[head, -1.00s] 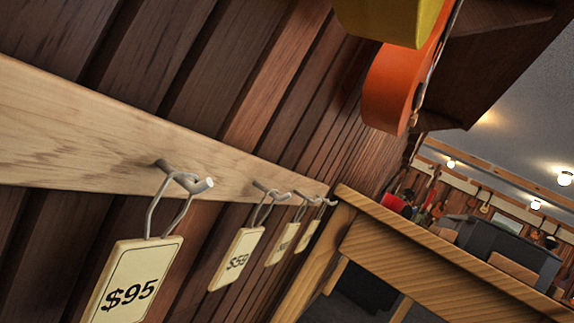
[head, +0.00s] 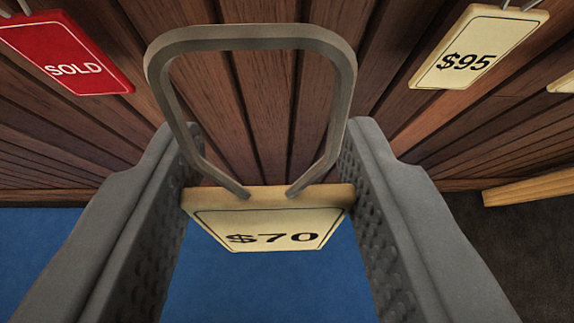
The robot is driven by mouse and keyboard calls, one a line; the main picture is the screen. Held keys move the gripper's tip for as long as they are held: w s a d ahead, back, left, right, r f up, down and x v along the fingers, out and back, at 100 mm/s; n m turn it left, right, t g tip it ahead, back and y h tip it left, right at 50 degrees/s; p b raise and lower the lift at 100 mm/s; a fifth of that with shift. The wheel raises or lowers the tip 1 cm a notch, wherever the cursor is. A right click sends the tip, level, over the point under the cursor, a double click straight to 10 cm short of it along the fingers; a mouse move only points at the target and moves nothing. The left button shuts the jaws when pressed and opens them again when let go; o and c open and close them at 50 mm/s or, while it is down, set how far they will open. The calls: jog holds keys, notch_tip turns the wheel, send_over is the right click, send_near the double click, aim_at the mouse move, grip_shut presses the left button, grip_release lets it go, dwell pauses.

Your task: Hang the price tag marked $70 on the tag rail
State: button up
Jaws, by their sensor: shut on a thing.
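The cream price tag (head: 268,215) marked $70 is between the two grey fingers of my gripper (head: 270,150), in the middle of the head view. My gripper is shut on the tag by its side edges. The tag's grey wire loop (head: 250,38) stands up above the fingers, and I see only wood wall inside it. The tag rail itself is out of view. A red SOLD tag (head: 72,60) hangs at the upper left and a cream $95 tag (head: 470,50) at the upper right; their loops run off the top edge.
The dark wood plank wall (head: 270,90) lies behind the held tag. Blue floor (head: 55,260) shows below at left. A light wood piece (head: 530,187) and a dark floor area are at the right. Part of another cream tag (head: 562,84) shows at the right edge.

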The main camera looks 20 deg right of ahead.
jog(key=w+d+f, duration=0.1)
jog(key=w+d, duration=0.1)
jog(key=w, duration=0.6)
jog(key=shift+f, duration=0.3)
dwell(0.8)
jog(key=shift+d, duration=0.1)
dwell(0.5)
jog(key=o, duration=1)
jog(key=shift+s+r, duration=0.1)
jog(key=v, duration=1.7)
jog(key=shift+s, duration=0.1)
